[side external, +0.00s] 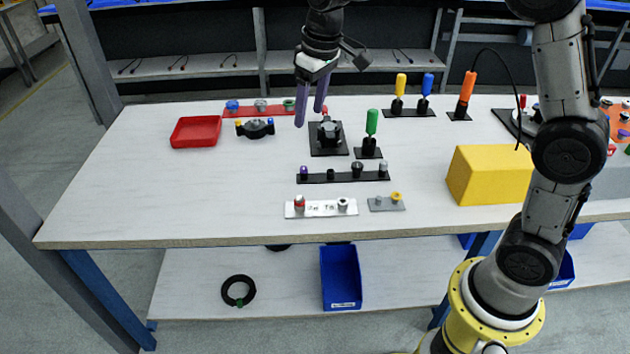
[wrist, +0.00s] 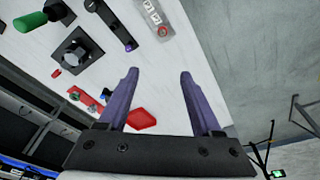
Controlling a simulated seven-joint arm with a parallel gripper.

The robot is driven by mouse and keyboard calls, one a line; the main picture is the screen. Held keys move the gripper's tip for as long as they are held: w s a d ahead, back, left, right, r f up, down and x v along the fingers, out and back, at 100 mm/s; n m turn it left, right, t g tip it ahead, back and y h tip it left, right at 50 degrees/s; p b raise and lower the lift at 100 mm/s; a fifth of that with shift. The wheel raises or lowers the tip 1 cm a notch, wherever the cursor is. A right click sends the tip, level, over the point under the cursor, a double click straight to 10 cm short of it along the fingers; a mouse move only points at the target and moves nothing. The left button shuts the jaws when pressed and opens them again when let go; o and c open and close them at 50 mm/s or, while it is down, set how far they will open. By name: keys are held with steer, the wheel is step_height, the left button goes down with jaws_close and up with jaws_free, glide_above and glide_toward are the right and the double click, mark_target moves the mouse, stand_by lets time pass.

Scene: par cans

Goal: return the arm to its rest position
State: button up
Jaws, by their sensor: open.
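My gripper (side external: 310,106) has two purple fingers and hangs above the back middle of the white table (side external: 130,200) in the side view. Its fingers are apart with nothing between them. In the wrist view the open fingers of my gripper (wrist: 155,85) point over the table surface. In the side view the fingers overlap the area just left of a black square fixture (side external: 328,150). They appear to be above the table, but the exact height is hard to tell.
A red tray (side external: 196,132) lies at the back left. A green-handled tool (side external: 371,124) and orange-handled tool (side external: 467,87) stand upright. A black strip (side external: 342,178) and white plate (side external: 320,208) lie in front. A yellow block (side external: 490,174) sits right. The table's left front is clear.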

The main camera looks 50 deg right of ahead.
steer(key=s+r+t, duration=0.1)
steer(key=s+r, duration=0.3)
steer(key=s, duration=0.4)
steer(key=s+r+t, duration=0.2)
steer(key=s+r, duration=0.2)
steer(key=s, duration=0.4)
steer(key=s+f+m, duration=0.1)
steer(key=s+f, duration=0.7)
steer(key=s, duration=0.4)
steer(key=shift+d, duration=0.45)
